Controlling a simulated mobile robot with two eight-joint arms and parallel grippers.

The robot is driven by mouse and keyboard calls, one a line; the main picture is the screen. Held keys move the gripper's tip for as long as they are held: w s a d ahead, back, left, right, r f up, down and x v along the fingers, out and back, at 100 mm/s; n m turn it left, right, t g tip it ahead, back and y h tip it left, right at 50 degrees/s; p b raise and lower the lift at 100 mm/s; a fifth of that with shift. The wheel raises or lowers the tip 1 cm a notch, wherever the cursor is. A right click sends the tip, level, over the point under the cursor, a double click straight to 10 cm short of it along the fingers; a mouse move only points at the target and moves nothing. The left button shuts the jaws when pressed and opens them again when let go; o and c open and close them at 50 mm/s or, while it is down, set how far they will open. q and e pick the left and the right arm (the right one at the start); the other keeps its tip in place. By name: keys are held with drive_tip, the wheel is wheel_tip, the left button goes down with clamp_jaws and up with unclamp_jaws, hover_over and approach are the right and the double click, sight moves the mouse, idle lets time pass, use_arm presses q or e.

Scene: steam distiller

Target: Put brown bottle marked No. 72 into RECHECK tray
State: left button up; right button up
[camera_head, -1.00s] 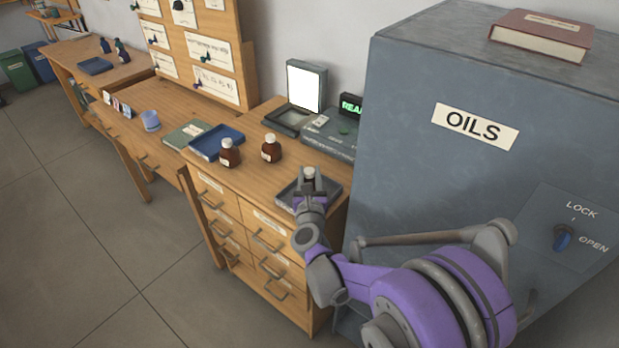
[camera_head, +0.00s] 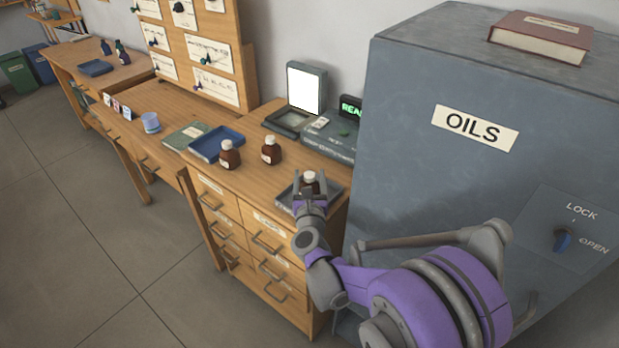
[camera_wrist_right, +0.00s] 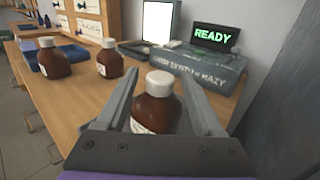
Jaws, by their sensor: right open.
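A brown bottle with a white cap (camera_head: 310,177) stands at the small dark tray (camera_head: 338,194) at the right end of the drawer cabinet. My right gripper (camera_head: 309,190) is open, with one finger on each side of this bottle. In the right wrist view the bottle (camera_wrist_right: 157,106) shows between the fingers, with gaps beside it. Two more brown bottles, a left one (camera_head: 229,157) and a middle one (camera_head: 271,151), stand on the wood. No bottle number or RECHECK marking is legible. My left gripper is not in view.
The tall grey OILS cabinet (camera_head: 420,80) stands close on the right of my right arm. A device with a green READY display (camera_wrist_right: 213,37) and a lit white panel (camera_head: 303,88) stand behind the bottles. A green book (camera_head: 187,135) lies left of the blue tray.

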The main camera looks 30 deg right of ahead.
drive_tip(key=v, duration=1.2)
drive_tip(key=shift+b, duration=0.3)
drive_tip(key=shift+a+r, duration=0.1)
drive_tip(key=s+a+f+n+g+y, duration=0.15)
drive_tip(key=a+n+y, duration=0.4)
drive_tip(key=n, duration=0.75)
drive_tip(key=s+a+n+y, duration=0.2)
drive_tip(key=a+n+y, duration=0.4)
drive_tip(key=n, duration=0.6)
drive_tip(key=s+d+f+n+g+h, duration=0.1)
drive_tip(key=s+f+n+g, duration=0.3)
drive_tip(key=s+n, duration=0.4)
drive_tip(key=s+d+f+n+g+h, duration=0.1)
drive_tip(key=s+f+n+g, duration=0.4)
drive_tip(key=s+n, duration=0.3)
drive_tip(key=shift+s+d+n+h, duration=0.2)
drive_tip(key=shift+n+h, duration=0.15)
drive_tip(key=shift+n, duration=0.05)
drive_tip(key=shift+r, duration=0.1)
